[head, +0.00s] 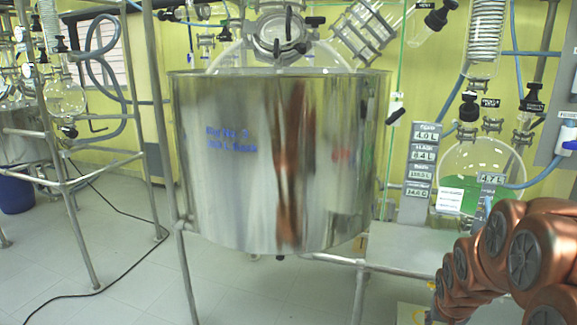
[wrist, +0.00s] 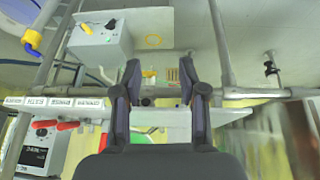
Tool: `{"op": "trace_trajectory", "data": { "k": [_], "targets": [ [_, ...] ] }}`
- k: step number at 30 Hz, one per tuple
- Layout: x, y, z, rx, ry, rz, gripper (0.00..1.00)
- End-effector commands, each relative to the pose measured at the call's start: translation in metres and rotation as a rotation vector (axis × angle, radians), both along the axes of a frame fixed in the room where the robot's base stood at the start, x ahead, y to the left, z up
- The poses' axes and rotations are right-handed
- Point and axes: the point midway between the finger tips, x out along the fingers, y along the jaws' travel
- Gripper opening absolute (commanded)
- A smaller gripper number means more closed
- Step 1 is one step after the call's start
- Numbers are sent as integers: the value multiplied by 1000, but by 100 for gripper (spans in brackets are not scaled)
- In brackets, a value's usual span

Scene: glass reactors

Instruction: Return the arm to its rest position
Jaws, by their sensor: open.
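My arm (head: 515,255) shows as copper-coloured links at the lower right of the head view, folded in front of the right-hand bench. In the wrist view my gripper (wrist: 162,90) points up the picture with its two dark fingers apart. Nothing is between the fingers. A grey shelf (wrist: 160,125) with small items lies behind them; I cannot tell the distance. My gripper's fingers do not show clearly in the head view.
A large steel vessel (head: 275,160) stands on a metal frame (head: 185,270) in the middle. A glass flask with green liquid (head: 480,170) is at the right, close to my arm. A control box (wrist: 100,40) and metal poles surround the gripper view. Tiled floor (head: 100,245) is open at left.

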Motion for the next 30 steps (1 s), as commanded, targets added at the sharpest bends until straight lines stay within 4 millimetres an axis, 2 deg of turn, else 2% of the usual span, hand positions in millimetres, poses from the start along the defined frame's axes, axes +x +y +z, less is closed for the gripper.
{"op": "trace_trajectory", "data": {
  "k": [1,8,18,24,27,30],
  "targets": [
    [-11,13,21,2,21,17,42],
    [-80,66,69,32,169,84,42],
    [-197,136,132,95,385,213,42],
    [-265,165,159,135,501,294,42],
    [-288,174,167,150,540,323,42],
    [-301,179,172,158,563,340,42]
  ]
}}
